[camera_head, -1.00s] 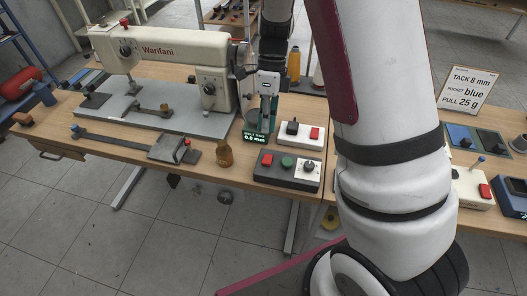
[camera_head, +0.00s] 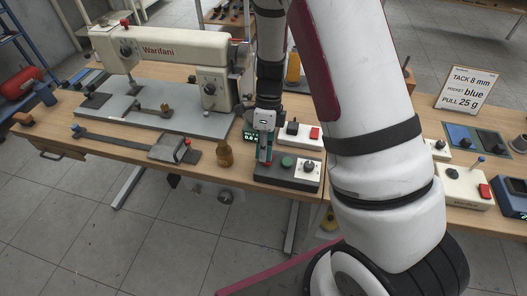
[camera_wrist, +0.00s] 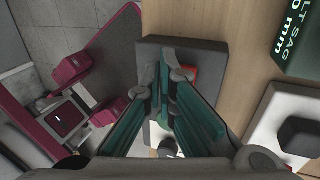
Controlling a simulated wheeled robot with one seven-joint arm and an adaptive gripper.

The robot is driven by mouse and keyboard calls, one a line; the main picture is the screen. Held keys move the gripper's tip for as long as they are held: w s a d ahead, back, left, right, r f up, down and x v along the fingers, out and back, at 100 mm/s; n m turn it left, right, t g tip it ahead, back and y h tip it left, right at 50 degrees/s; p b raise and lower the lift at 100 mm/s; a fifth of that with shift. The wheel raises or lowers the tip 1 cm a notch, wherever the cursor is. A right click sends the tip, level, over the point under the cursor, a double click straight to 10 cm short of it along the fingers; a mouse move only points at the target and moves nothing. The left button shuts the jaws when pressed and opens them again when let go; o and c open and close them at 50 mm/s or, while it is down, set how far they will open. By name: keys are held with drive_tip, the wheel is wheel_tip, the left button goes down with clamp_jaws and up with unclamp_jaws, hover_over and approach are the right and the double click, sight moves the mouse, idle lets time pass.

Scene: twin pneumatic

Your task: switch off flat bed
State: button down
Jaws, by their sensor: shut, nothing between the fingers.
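The flat-bed sewing machine (camera_head: 165,48), cream and marked Warifani, stands on a grey plate at the left of the table. In front and to its right is a dark control box (camera_head: 285,178) with a green button (camera_head: 287,162) and a knob on a white plate (camera_head: 309,167). My gripper (camera_head: 265,160) is shut and empty, pointing down over the box's left end. It hides the box's red button in the head view. In the wrist view, the red button (camera_wrist: 190,73) shows partly behind my fingertips (camera_wrist: 172,75). I cannot tell whether they touch it.
A white box with a black switch and red button (camera_head: 314,133) stands just behind. A brown bottle (camera_head: 224,153) stands left of the dark box. A clamp (camera_head: 176,150) lies further left.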

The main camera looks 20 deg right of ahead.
drive_tip(key=shift+s+a+f, duration=0.2)
drive_tip(key=shift+s+f, duration=0.05)
drive_tip(key=shift+f, duration=0.05)
drive_tip(key=shift+w, duration=0.1)
drive_tip(key=shift+w+d, duration=0.55)
drive_tip(key=shift+w, duration=0.05)
drive_tip(key=shift+r, duration=0.1)
